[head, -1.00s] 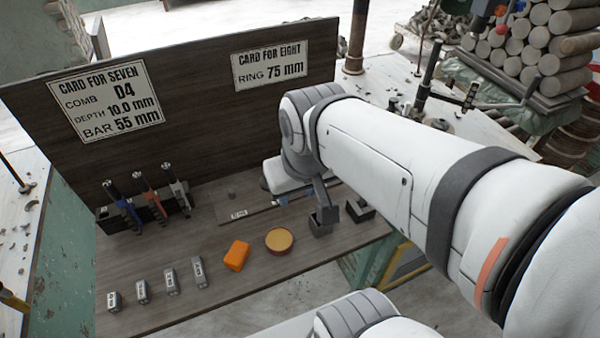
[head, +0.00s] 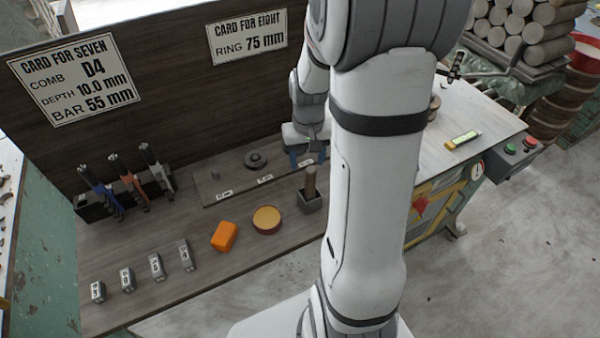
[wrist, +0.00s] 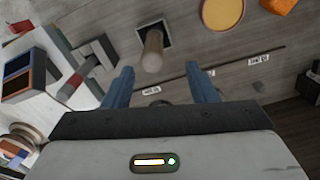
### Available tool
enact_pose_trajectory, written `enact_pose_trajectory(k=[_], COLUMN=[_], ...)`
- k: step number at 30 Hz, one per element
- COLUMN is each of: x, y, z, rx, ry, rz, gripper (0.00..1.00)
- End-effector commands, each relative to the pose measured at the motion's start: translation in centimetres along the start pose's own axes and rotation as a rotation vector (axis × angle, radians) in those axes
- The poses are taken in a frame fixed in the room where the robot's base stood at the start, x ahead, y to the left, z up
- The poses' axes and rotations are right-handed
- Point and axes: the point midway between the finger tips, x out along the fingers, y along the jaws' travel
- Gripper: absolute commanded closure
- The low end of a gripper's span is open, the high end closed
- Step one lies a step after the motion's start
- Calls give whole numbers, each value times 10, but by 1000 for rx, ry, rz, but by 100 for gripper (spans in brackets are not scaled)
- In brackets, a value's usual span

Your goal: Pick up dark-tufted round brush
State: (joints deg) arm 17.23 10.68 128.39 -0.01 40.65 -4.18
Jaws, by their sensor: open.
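A thick round wooden handle (head: 310,182) stands upright in a small dark square holder (head: 311,202) on the wooden bench. It fits the round brush, but no tuft shows, so I cannot tell its colour. In the wrist view the handle (wrist: 152,50) rises from the holder (wrist: 141,33), beyond and between my blue fingertips. My gripper (head: 308,157) is open and empty, behind the handle in the head view and over the back strip of the bench. The fingers (wrist: 159,70) are apart and do not touch the handle.
A round yellow-topped tub (head: 266,219) and an orange block (head: 224,236) lie left of the holder. Several small grey labelled blocks (head: 156,267) line the front. Coloured tools stand in a rack (head: 95,207) by the dark backboard (head: 180,90). A white-topped bench (head: 480,115) is at right.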

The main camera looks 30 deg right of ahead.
Motion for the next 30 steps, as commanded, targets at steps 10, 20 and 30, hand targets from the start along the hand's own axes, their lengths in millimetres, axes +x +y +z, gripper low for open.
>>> enact_pose_trajectory(k=[10,20,30], x=[34,76,82], y=[4,10,9], z=[-1,0,0], rx=[4,3,2], ry=[-8,-9,-5], rz=[-1,-1,0], gripper=[48,48,49])
